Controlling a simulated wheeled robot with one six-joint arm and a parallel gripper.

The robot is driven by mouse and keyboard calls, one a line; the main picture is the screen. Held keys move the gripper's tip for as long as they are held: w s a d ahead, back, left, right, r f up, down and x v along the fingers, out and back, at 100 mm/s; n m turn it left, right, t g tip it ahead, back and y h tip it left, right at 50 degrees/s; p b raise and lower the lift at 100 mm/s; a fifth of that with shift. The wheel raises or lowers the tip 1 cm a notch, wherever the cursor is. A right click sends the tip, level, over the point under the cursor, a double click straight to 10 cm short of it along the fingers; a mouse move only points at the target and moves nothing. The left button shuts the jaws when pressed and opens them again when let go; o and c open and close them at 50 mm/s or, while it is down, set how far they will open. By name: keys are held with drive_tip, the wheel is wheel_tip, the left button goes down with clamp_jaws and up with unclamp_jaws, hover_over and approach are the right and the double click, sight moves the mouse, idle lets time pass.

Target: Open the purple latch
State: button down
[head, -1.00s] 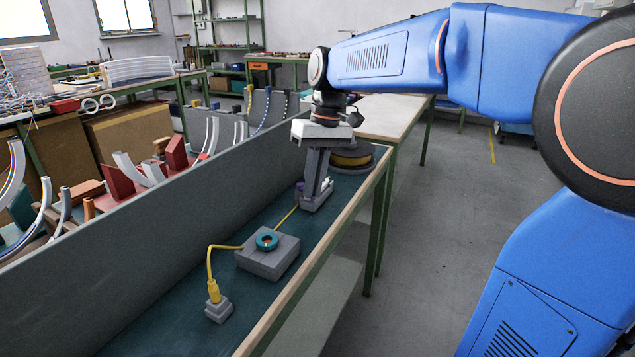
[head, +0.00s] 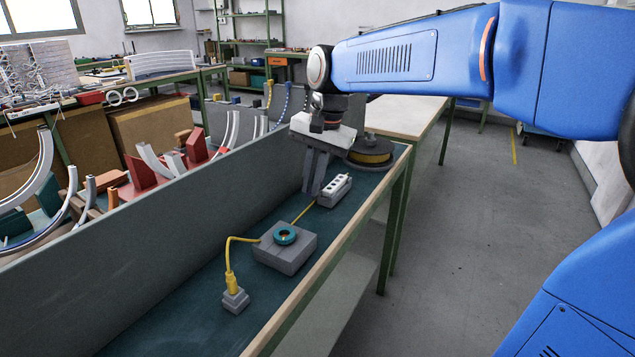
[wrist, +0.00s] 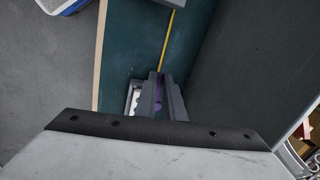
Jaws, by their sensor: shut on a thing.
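The purple latch (wrist: 159,92) shows as a small purple patch between my fingers in the wrist view; the rest of it is hidden. My gripper (head: 312,190) points down at the far part of the teal bench, its fingers close together. The wrist view also shows my gripper (wrist: 161,78), shut on the purple latch. A small grey block with a white, knobbed top (head: 335,189) stands just right of my fingers in the head view. It shows partly in the wrist view (wrist: 134,97), left of my fingers.
A yellow cable (head: 302,214) runs from near my fingers to a grey box with a teal ring (head: 285,254), then to a yellow plug in a grey socket (head: 235,299). A grey wall (head: 180,220) bounds the bench's left. A dark round spool (head: 371,152) stands behind my gripper.

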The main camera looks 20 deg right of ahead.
drive_tip(key=shift+w+a+m, duration=0.25)
drive_tip(key=shift+a+m, duration=0.05)
drive_tip(key=shift+m, duration=0.5)
drive_tip(key=c, duration=2.1)
unclamp_jaws()
drive_tip(key=shift+r, duration=0.1)
drive_tip(key=r, duration=0.5)
drive_tip(key=s+d+r, duration=0.1)
drive_tip(key=r, duration=0.5)
drive_tip(key=s+d+r, duration=0.1)
drive_tip(key=r, duration=0.5)
drive_tip(key=shift+s+d, duration=0.15)
drive_tip(key=shift+s, duration=0.1)
